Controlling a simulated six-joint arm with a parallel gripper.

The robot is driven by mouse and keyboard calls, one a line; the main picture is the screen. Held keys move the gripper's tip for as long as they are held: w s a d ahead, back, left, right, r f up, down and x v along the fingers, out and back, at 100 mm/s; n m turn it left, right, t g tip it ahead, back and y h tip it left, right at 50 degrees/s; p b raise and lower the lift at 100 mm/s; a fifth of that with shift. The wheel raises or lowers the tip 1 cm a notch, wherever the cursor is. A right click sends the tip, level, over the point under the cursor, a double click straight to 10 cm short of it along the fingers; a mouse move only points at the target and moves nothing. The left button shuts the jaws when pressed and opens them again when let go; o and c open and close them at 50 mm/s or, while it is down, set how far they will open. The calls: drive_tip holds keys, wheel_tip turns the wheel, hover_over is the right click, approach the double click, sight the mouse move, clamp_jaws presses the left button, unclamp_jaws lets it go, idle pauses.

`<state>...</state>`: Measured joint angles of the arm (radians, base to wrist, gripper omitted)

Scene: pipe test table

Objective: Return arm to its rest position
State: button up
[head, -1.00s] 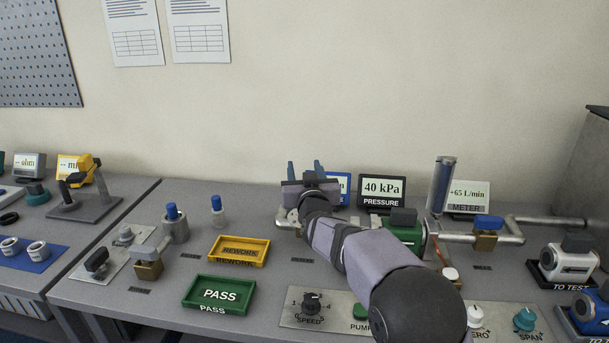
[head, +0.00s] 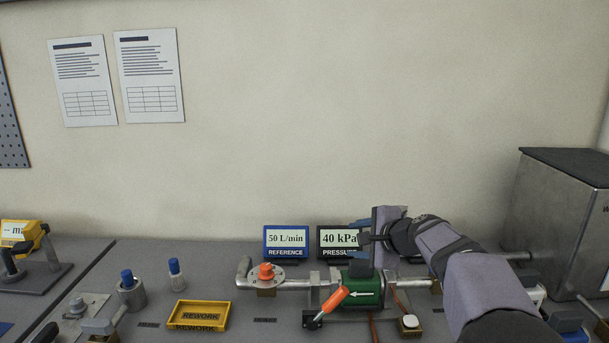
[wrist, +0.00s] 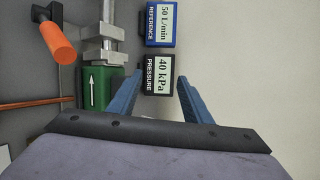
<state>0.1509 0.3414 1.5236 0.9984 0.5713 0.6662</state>
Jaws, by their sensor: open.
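My gripper (head: 362,238) is raised over the right part of the pipe table, in front of the right edge of the pressure display (head: 338,240). Its jaws are open and empty. In the wrist view, two blue fingers (wrist: 159,84) stand apart, with the pressure display, reading 40 kPa, behind the gap between them. My arm reaches in from the lower right of the head view. It hides part of the pipe line on the right.
The blue reference display (head: 286,242) reads 50 L/min. A yellow REWORK tray (head: 200,315) lies left. A large metal box (head: 558,220) stands right.

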drive_tip(key=s+d+f+m+g+y+p, duration=0.1)
drive_tip(key=s+f+m+g+y, duration=0.15)
drive_tip(key=s, duration=0.55)
drive_tip(key=s+d+f+m+g+y, duration=0.1)
drive_tip(key=s+d+m+g, duration=0.15)
drive_tip(key=s, duration=0.45)
drive_tip(key=s+d+f+m+g+y+p, duration=0.1)
drive_tip(key=s+m+g+y, duration=0.15)
drive_tip(key=s, duration=0.55)
drive_tip(key=s+f+n+g+h+b, duration=0.2)
drive_tip(key=s+f+n+h+b, duration=0.35)
drive_tip(key=f, duration=0.55)
drive_tip(key=s+f+n+g+h+b, duration=0.2)
drive_tip(key=s+f+n, duration=0.55)
drive_tip(key=f, duration=0.35)
drive_tip(key=s+f+n+g+h+b, duration=0.2)
drive_tip(key=s+f+n+h+b, duration=0.4)
drive_tip(key=f, duration=0.6)
wheel_tip(320, 180, up, 26)
drive_tip(key=w+a+n+t+y+p, duration=0.1)
drive_tip(key=n+p, duration=0.4)
drive_tip(key=p, duration=1.7)
drive_tip(key=shift+w+a+t+y, duration=0.35)
drive_tip(key=shift+a+t+y, duration=0.35)
drive_tip(key=shift+t+y, duration=0.2)
drive_tip(key=shift+f+n, duration=0.1)
drive_tip(key=shift+n, duration=0.15)
